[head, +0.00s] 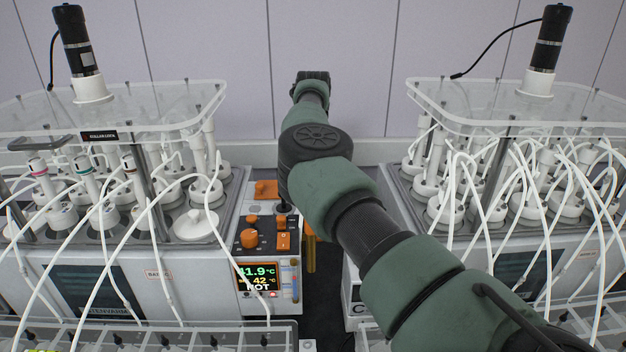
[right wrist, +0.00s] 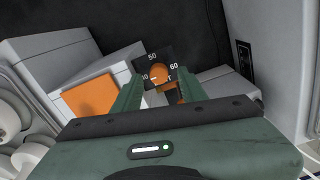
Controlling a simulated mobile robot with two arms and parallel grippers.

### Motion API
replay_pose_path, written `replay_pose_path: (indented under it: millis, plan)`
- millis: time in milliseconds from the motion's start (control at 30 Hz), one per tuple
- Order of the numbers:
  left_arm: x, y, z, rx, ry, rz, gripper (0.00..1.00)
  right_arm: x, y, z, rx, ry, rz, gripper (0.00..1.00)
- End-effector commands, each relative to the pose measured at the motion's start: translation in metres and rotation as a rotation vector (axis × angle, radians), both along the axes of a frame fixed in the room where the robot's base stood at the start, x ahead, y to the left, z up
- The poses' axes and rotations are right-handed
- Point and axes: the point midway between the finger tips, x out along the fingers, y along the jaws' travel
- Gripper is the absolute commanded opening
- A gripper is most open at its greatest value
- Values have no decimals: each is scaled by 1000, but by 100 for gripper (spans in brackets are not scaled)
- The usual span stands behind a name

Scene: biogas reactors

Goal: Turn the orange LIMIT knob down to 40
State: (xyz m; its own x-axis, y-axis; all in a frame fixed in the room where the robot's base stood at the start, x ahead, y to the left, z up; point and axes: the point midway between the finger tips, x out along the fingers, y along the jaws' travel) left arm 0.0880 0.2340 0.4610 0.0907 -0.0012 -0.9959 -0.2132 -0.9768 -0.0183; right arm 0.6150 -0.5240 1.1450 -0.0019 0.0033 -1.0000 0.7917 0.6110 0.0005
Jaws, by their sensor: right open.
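The orange LIMIT knob (right wrist: 160,72) shows in the right wrist view on a dark dial plate. In the head view my right arm hides this gripper, and I cannot make out the LIMIT knob. My left gripper is not in view.
The control box display (head: 258,277) reads 41.9 °C, 42 and HOT. Other orange knobs (head: 250,238) and an orange switch (head: 284,240) sit above it. Reactor racks with white tubes (head: 90,210) stand left and right (head: 520,190).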

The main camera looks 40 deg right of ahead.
Motion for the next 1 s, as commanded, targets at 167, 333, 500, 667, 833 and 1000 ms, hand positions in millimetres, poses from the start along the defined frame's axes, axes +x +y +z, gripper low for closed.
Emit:
replay_pose_path:
  millis: [167,333,500,667,833,1000]
  plan:
    - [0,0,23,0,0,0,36,-4,-3,38,-1,-6,-3,47]
    - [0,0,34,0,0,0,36,-9,-6,58,-3,-5,-7,47]
    - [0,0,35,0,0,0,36,-10,-7,61,-3,-5,-9,47]
    - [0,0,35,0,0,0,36,-11,-7,60,-3,-4,-9,47]
    - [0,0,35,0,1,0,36,-11,-8,60,-3,-4,-9,47]
    - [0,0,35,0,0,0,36,-11,-8,60,-3,-4,-9,47]
